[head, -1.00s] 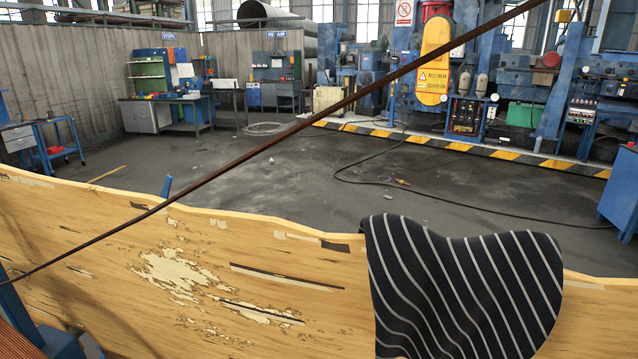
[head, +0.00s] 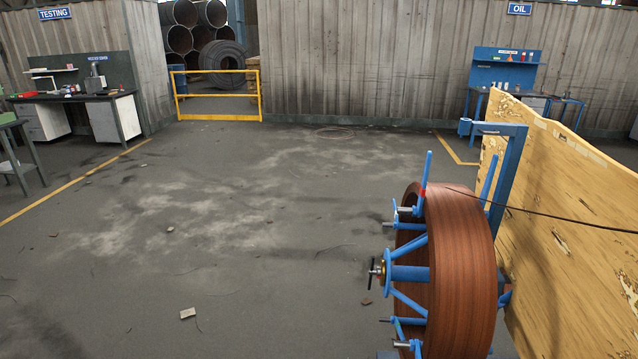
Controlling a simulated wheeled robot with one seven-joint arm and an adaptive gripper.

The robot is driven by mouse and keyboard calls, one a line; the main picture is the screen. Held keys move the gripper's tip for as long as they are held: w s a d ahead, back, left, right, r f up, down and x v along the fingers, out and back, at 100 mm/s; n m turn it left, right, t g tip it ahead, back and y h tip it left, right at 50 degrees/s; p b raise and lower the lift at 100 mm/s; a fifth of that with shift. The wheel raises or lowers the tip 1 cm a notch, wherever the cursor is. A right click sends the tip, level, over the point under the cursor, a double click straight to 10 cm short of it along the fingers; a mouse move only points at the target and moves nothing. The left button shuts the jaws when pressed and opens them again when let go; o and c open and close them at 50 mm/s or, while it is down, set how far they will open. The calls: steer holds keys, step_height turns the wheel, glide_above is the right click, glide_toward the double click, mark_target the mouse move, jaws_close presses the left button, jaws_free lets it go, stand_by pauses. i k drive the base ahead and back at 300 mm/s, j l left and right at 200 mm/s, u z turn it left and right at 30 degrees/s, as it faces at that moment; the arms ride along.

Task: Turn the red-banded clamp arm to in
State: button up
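The red-banded clamp arm (head: 426,176) is a blue rod with a red band near its lower end. It points up from the rim of a blue spoked reel (head: 409,273) in the head view. A thick brown coil (head: 465,270) is wound around the reel. Other blue clamp parts with small grey pins sit along the reel's near side, and a hub with a dark handle (head: 375,272) is at its middle. My gripper is not in view.
A tall wooden panel (head: 575,215) stands right of the reel, beside a blue post (head: 508,165). A thin dark strand (head: 560,216) runs from the coil across the panel. The floor (head: 220,230) left of the reel is mostly clear, with small debris. A yellow rail (head: 217,95) stands behind.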

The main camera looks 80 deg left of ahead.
mark_target(423, 186)
steer(key=u, duration=2.1)
steer(key=i+u, duration=0.1)
steer(key=i+j, duration=0.05)
